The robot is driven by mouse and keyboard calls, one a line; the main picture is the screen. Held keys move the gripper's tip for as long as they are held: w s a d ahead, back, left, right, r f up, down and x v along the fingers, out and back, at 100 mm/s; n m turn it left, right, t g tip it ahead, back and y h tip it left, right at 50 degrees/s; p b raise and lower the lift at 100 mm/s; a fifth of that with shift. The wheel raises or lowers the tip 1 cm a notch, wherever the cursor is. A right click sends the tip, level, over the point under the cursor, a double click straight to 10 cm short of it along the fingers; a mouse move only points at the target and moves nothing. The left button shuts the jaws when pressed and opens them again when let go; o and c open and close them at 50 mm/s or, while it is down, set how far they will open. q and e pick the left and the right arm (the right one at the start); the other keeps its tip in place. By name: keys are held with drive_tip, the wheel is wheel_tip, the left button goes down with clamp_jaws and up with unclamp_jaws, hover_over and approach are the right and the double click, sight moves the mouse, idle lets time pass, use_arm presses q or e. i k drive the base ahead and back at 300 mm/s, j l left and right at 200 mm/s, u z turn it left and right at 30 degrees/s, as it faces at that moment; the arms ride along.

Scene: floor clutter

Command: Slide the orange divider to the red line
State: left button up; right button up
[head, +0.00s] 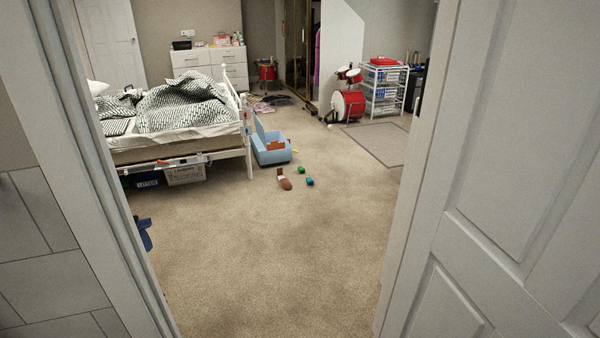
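A light blue open box (262,152) with a raised lid stands on the carpet beside the foot of the bed, far ahead through a doorway. An orange-brown panel (277,146) shows at the box; it may be the orange divider, but it is too small to tell. I cannot make out a red line on the box. Neither of my grippers is in view.
A white door frame (412,180) and panelled door (520,160) bound the right; another frame edge is at left. A brown-and-white item (284,180), green block (301,170) and teal block (310,181) lie near the box. The carpet (265,260) ahead is clear.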

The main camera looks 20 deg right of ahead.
sight(275, 145)
drive_tip(key=i+l+z, duration=0.2)
drive_tip(key=i, duration=1.4)
drive_tip(key=i+l+u, duration=0.1)
drive_tip(key=i, duration=0.95)
drive_tip(key=i+l+z, duration=0.15)
drive_tip(key=i+z, duration=0.2)
drive_tip(key=i, duration=0.25)
drive_tip(key=i+z, duration=0.3)
drive_tip(key=i, duration=0.25)
drive_tip(key=i+j+z, duration=0.15)
drive_tip(key=i+z, duration=0.2)
drive_tip(key=i, duration=0.25)
drive_tip(key=i+j+z, duration=0.3)
drive_tip(key=i, duration=0.25)
drive_tip(key=i+l+z, duration=0.15)
drive_tip(key=i+z, duration=0.15)
drive_tip(key=i, duration=0.6)
drive_tip(key=i+z, duration=0.25)
drive_tip(key=i, duration=0.65)
drive_tip(key=i+j+u, duration=0.1)
drive_tip(key=i+u, duration=0.7)
drive_tip(key=u, duration=0.2)
drive_tip(key=i+l+u, duration=0.25)
drive_tip(key=u, duration=0.25)
drive_tip(key=i+l, duration=0.05)
drive_tip(key=i, duration=0.05)
